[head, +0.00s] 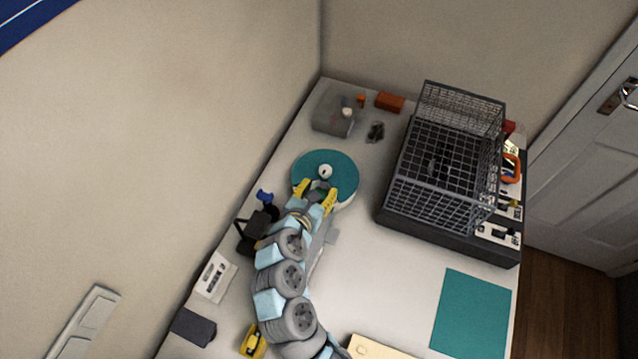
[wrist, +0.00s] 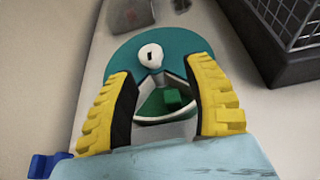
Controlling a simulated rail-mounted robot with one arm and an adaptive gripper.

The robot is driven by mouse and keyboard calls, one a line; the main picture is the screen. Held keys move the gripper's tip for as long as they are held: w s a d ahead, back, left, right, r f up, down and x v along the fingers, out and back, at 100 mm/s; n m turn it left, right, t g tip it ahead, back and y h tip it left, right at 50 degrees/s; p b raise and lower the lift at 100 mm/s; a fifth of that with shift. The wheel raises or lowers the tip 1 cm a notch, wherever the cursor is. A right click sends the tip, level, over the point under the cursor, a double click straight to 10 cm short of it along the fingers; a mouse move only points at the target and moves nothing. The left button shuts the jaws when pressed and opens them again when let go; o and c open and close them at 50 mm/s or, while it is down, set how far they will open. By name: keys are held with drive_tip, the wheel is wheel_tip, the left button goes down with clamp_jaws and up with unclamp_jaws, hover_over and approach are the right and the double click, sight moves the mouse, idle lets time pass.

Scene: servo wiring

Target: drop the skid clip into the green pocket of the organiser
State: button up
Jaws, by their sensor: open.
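The round organiser (head: 340,168) has a teal top with a white knob; it also shows in the wrist view (wrist: 125,58). An opening in its top shows a dark green pocket (wrist: 150,107) in the wrist view. A small brighter green block (wrist: 173,98) shows in that opening; I cannot tell whether it is the skid clip. No other thing is clearly the skid clip. My gripper (head: 316,194) is open over the near part of the organiser. Its yellow fingers (wrist: 165,100) stand on either side of the opening, with nothing seen between their pads.
A dark wire basket (head: 445,170) stands on a black base at right. Behind the organiser are a translucent box (head: 335,112), a small dark part (head: 375,131) and an orange block (head: 390,102). A black holder (head: 258,230) is close left of my arm. A teal mat (head: 472,312) lies bare at front right.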

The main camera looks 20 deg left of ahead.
drive_tip(key=shift+v, duration=2)
